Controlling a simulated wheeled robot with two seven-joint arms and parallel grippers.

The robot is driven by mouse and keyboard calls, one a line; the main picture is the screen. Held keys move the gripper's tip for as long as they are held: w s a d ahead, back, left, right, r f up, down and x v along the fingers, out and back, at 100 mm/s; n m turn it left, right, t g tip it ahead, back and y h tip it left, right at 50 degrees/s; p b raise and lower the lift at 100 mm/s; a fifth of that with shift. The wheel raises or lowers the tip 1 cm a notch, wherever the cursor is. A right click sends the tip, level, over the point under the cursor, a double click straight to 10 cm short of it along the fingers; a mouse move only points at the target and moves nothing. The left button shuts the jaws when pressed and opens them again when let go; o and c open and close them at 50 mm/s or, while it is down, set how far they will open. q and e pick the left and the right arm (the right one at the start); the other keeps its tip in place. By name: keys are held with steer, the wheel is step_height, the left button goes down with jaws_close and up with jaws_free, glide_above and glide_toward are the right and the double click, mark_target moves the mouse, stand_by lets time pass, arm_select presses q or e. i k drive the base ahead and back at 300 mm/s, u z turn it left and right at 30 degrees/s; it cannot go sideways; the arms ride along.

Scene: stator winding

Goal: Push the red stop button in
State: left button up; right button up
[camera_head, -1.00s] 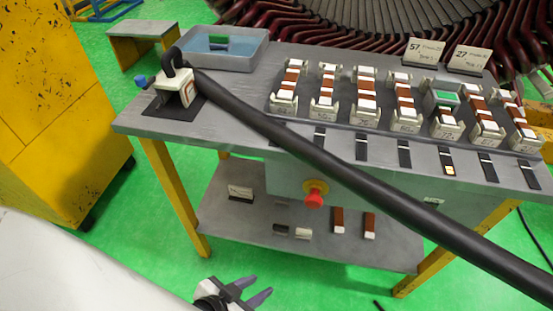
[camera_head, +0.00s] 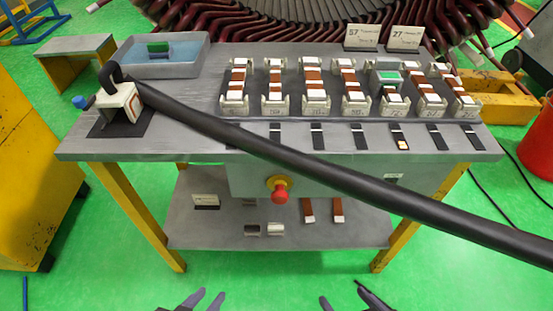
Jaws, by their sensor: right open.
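The red stop button (camera_head: 280,194) sticks out on its yellow collar (camera_head: 274,183) from the front of the grey box under the tabletop. My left gripper (camera_head: 209,293) is low at the bottom edge, left of the button and apart from it. Its two fingers stand apart with nothing between them. My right gripper (camera_head: 342,293) is at the bottom edge, right of the button, open and empty. The rest of both grippers is cut off by the frame.
A thick black hose (camera_head: 330,175) slants across the table front, passing just above the button. The grey table (camera_head: 190,143) carries coil holders and a blue-lined tray (camera_head: 187,70). A lower shelf (camera_head: 350,238) holds small parts. Green floor before the table is clear.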

mark_target(279, 196)
steer(key=z, duration=1.4)
steer(key=k, duration=0.9)
steer(key=u, duration=1.25)
